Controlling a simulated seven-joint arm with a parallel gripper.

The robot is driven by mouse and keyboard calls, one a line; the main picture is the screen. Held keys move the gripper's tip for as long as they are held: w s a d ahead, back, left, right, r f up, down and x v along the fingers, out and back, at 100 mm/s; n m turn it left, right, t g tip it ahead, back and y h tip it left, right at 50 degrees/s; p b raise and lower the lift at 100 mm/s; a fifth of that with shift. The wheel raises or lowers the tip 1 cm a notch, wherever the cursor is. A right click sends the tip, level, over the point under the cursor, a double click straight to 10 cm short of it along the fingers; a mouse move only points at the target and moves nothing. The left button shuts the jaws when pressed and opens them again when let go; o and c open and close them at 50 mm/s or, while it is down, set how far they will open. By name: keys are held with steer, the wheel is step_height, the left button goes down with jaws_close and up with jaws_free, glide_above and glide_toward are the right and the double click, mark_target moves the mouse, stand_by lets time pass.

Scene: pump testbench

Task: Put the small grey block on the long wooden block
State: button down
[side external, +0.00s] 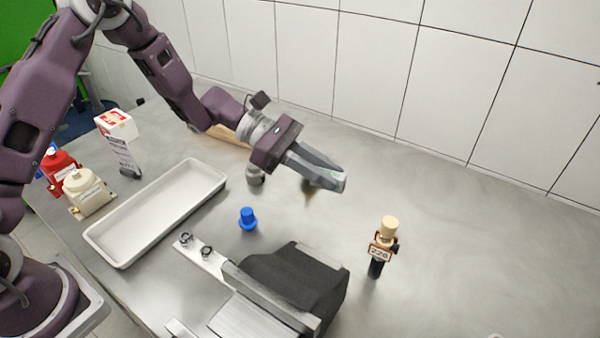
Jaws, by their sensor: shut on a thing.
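My gripper (334,181) is at the middle of the side external view, above the bench, reaching to the right. Its fingers are shut on a small grey piece at the tips, which I take as the small grey block (339,184); the fingers hide most of it and its outline is hard to tell from them. The long wooden block (228,136) lies on the bench near the back wall, behind my arm, which partly hides it. My gripper is to the right of it and apart from it.
A white tray (104,239) lies at left, with bottles and a red-and-white box (117,124) beyond it. A blue knob-like part (248,220), a black machine (293,275) and a wooden-topped part (388,227) stand in front. The bench at right is clear.

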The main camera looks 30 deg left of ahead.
steer(key=w+a+r+n+t+y, duration=0.1)
steer(key=w+a+n+t+y, duration=0.2)
steer(key=w+a, duration=0.6)
step_height(320, 180, up, 4)
steer(key=n+t+y, duration=0.5)
steer(key=n+t, duration=0.2)
steer(key=n, duration=0.1)
glide_above(223, 127)
steer(key=w+a, duration=0.2)
steer(key=f, duration=0.6)
steer(key=a+f, duration=0.1)
steer(key=f, duration=0.3)
steer(key=shift+s, duration=0.15)
steer(key=shift+n, duration=0.3)
steer(key=c, duration=1.3)
jaws_free()
steer(key=shift+f, duration=0.1)
